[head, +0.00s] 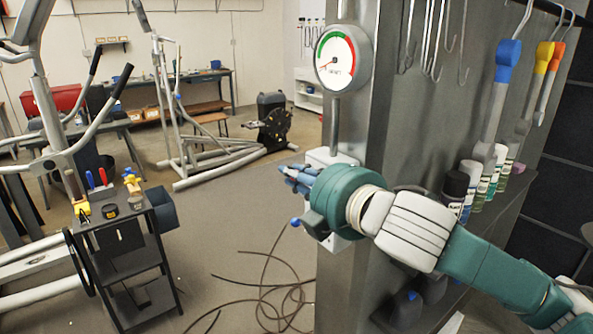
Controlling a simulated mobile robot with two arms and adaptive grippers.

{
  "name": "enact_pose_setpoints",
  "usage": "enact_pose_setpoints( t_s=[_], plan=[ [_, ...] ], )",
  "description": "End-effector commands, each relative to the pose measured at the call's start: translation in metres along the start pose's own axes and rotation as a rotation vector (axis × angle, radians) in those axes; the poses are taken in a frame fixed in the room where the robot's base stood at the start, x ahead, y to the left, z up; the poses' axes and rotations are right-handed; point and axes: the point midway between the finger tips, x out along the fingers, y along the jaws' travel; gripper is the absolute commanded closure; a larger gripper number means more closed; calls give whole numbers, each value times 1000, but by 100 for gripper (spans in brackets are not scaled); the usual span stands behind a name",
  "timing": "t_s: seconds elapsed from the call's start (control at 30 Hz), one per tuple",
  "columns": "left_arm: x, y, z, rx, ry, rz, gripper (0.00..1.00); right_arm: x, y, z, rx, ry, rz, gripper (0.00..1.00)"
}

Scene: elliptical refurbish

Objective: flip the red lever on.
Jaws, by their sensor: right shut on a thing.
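A white switch box (341,158) is mounted on the grey metal pillar, below a round gauge. My right gripper (297,182), with blue fingertips and a teal body, is at this box and covers much of its front. It is shut on a part there, most likely the lever; the fingers and hand hide that part. No red of the lever shows, so its position cannot be told. My left gripper is out of view.
The gauge (343,58) has a green and red scale, with a pipe below it. Spray cans (456,191) stand on a shelf to the right, under hanging tools. A black tool cart (119,218) stands left. Loose cables (268,290) lie on the floor.

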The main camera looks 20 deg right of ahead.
Motion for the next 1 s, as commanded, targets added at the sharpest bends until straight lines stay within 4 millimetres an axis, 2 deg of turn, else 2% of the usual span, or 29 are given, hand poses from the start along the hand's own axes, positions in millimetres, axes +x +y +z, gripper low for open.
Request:
enact_pose_setpoints(
  t_s=[0.03,0.6,0.63,0.7,1.0],
  plan=[
    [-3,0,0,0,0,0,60,-1,6,-2,10,8,8,100],
    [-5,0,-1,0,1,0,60,-1,9,-1,37,11,12,100],
    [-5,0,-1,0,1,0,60,-1,9,-1,36,11,12,82],
    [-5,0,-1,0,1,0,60,-1,9,-1,36,11,11,68],
    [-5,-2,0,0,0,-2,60,-1,7,0,37,7,4,67]
  ],
)
